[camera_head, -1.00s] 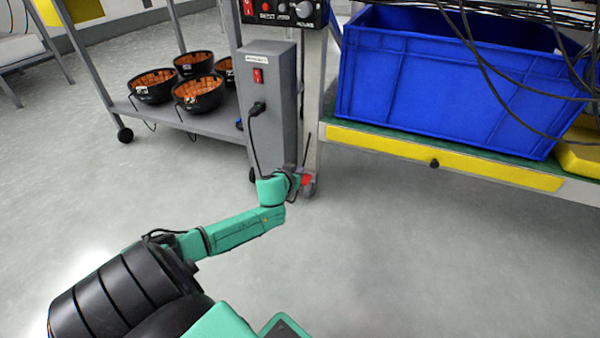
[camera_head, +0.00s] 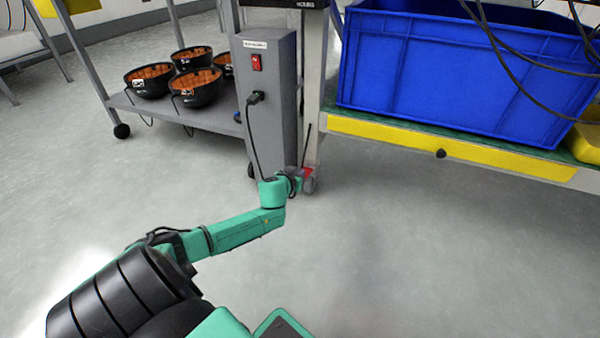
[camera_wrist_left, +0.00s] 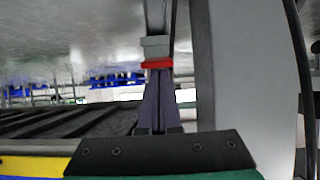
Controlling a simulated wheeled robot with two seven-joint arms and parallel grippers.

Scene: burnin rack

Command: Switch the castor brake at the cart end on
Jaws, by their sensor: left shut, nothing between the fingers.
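The castor (camera_head: 310,186) stands on the floor under the post at the cart's near end, beside the grey power box. Its red brake pedal (camera_head: 308,172) is small and partly hidden by my left gripper in the head view. In the left wrist view the red pedal (camera_wrist_left: 157,63) lies right at the fingertips, across a grey castor part (camera_wrist_left: 155,46). My left gripper (camera_head: 298,182) is low by the castor; its shut, empty fingers also show in the wrist view (camera_wrist_left: 158,82). Tips and pedal look touching or nearly so. The pedal's tilt is unclear. My right gripper is out of view.
The grey box (camera_head: 270,110) with a red switch and plugged-in cable stands just left of the castor. A blue crate (camera_head: 440,75) sits on the cart shelf with a yellow edge (camera_head: 400,141). A lower shelf (camera_head: 215,123) holds black bowls. Front floor is clear.

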